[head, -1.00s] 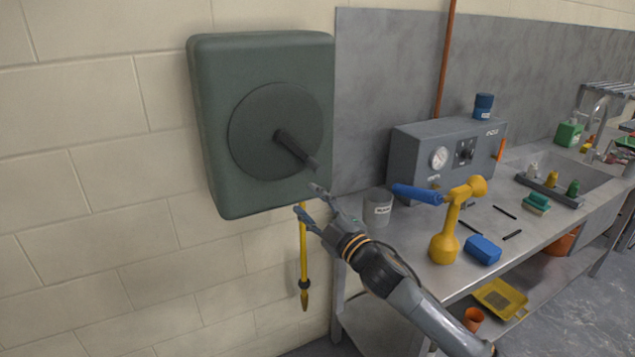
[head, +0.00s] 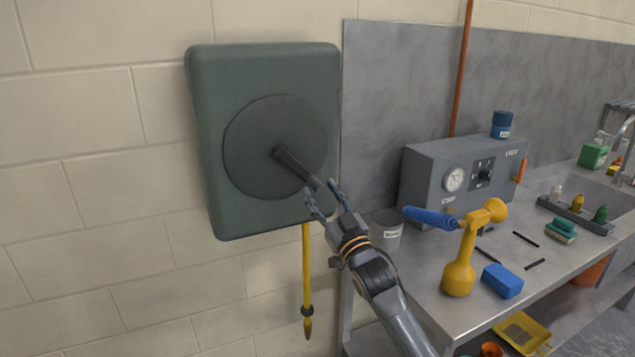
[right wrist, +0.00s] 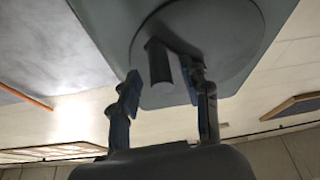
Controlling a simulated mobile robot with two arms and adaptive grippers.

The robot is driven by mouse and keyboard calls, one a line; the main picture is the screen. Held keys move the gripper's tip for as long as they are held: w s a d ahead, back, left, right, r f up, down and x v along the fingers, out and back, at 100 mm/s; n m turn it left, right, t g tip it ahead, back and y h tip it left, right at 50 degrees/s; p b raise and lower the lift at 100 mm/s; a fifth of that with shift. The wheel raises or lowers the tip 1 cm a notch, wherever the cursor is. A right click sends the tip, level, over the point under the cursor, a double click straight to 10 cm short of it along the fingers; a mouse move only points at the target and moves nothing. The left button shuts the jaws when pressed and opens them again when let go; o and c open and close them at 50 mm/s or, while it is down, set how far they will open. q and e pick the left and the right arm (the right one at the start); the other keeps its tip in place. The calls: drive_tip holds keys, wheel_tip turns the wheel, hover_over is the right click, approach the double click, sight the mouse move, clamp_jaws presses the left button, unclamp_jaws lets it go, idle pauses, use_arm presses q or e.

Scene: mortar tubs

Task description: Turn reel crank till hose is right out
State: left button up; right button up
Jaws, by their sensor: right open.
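The green hose reel (head: 212,110) hangs on the block wall, with a round dark disc (head: 250,165) on its face. The dark crank (head: 297,165) runs from the disc's centre down to the right. The yellow hose (head: 306,265) hangs a short way below the box, with a dark collar near its pointed end. My right gripper (head: 325,200) is open at the crank's outer end. In the right wrist view the crank's handle (right wrist: 159,64) shows between the two spread fingers (right wrist: 166,100), beyond their tips. I cannot tell whether a finger touches it. My left gripper is not in view.
A steel bench (head: 420,270) stands to the right with a grey gauge box (head: 428,180), a white-labelled tub (head: 386,232), a yellow stand with blue handle (head: 459,272) and a blue block (head: 502,281). The wall left of the reel is clear.

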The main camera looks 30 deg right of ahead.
sight(300, 170)
drive_tip(key=shift+x, duration=1.35)
clamp_jaws()
